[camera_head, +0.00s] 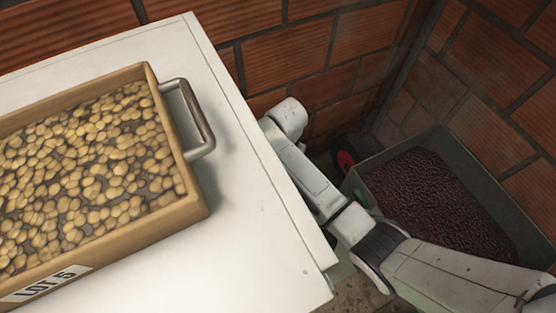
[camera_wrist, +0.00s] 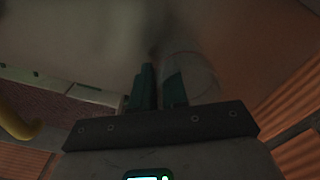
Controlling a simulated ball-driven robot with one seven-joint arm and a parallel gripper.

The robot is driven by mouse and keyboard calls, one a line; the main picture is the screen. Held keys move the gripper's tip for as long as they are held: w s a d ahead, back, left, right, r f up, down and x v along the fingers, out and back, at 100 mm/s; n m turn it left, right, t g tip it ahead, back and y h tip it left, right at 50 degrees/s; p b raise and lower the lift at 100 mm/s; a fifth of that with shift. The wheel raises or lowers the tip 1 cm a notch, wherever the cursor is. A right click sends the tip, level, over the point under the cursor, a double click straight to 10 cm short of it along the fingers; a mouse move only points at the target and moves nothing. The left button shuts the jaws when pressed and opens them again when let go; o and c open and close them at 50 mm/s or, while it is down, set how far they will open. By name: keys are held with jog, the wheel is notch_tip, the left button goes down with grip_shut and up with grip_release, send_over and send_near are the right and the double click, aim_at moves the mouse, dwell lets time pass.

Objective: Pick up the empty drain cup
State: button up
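My gripper (camera_wrist: 159,85) shows in the wrist view as two dark teal fingers with a narrow gap between them. A faint, clear, rounded outline (camera_wrist: 203,73) lies at the right finger; it may be the drain cup, but the picture is too dark to be sure. I cannot tell whether the fingers touch it or hold it. In the head view my arm runs down beside the right edge of the white table, and my gripper is out of sight there. No drain cup shows in the head view.
The white table (camera_head: 250,230) bears a tan tray (camera_head: 180,222) of pale beans, labelled LOT 5, with a grey handle (camera_head: 199,122). A grey bin (camera_head: 452,140) of dark red beans stands on the floor at right, near a red-and-black wheel (camera_head: 345,158). Brick walls close the corner.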

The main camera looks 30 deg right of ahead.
grip_shut()
jog(key=shift+r, duration=0.1)
